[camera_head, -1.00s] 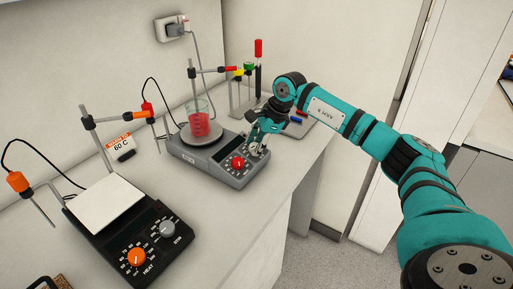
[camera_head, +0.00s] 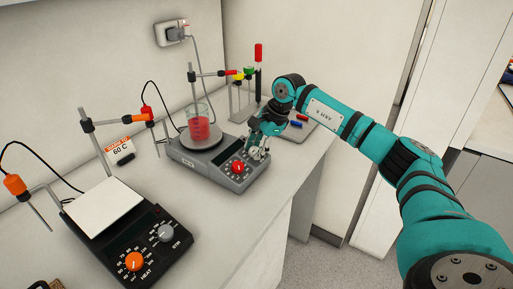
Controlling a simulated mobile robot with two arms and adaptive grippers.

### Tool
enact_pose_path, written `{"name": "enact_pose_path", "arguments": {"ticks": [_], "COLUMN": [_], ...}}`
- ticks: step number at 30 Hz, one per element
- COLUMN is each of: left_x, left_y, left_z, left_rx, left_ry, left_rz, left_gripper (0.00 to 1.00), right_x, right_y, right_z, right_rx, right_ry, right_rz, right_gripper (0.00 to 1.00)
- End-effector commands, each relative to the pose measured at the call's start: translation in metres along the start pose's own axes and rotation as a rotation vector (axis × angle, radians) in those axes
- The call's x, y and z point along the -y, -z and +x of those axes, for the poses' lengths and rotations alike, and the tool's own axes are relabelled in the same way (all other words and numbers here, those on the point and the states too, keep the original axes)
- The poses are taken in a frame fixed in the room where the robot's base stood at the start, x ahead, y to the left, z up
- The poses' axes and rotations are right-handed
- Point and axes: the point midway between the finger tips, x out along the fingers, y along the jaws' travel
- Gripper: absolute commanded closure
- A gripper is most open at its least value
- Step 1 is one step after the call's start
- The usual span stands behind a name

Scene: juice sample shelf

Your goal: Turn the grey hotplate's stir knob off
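The grey hotplate (camera_head: 188,162) stands on the bench and carries a beaker of red liquid (camera_head: 200,129) on its round plate. A red knob (camera_head: 238,167) sits on its sloped front panel. A pale knob, apparently the stir knob (camera_head: 254,153), is to the right of it and is partly hidden by my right gripper. My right gripper (camera_head: 259,151) points down at this pale knob, with its fingers close around or beside it. Contact and finger gap are too small to make out. My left gripper is out of view.
A black hotplate (camera_head: 100,254) with a white top, orange knob and grey knob stands at the front left. A "60 C" sign (camera_head: 119,151), clamp stands and a rack of coloured markers (camera_head: 244,90) are near the wall. The bench front is clear.

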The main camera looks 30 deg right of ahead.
Motion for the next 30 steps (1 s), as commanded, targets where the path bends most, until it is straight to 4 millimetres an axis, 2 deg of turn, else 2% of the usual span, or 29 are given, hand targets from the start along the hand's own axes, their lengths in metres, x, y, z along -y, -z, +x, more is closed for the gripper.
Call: {"name": "enact_pose_path", "arguments": {"ticks": [1,5,13,17,30], "left_x": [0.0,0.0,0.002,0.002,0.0], "left_y": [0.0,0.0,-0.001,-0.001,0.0], "left_z": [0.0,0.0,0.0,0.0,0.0], "left_rx": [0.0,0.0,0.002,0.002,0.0], "left_ry": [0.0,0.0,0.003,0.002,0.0], "left_rz": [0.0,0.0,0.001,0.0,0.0], "left_gripper": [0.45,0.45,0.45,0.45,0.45], "right_x": [0.002,0.001,0.001,0.001,0.001], "right_y": [0.0,0.0,0.0,0.0,0.0], "right_z": [-0.002,-0.002,-0.001,-0.01,-0.097], "right_rx": [0.001,0.001,0.0,0.0,0.0], "right_ry": [0.007,0.005,0.002,0.004,0.007], "right_rz": [0.0,0.0,0.001,0.0,0.001], "right_gripper": [0.63,0.46,0.45,0.45,0.45]}}
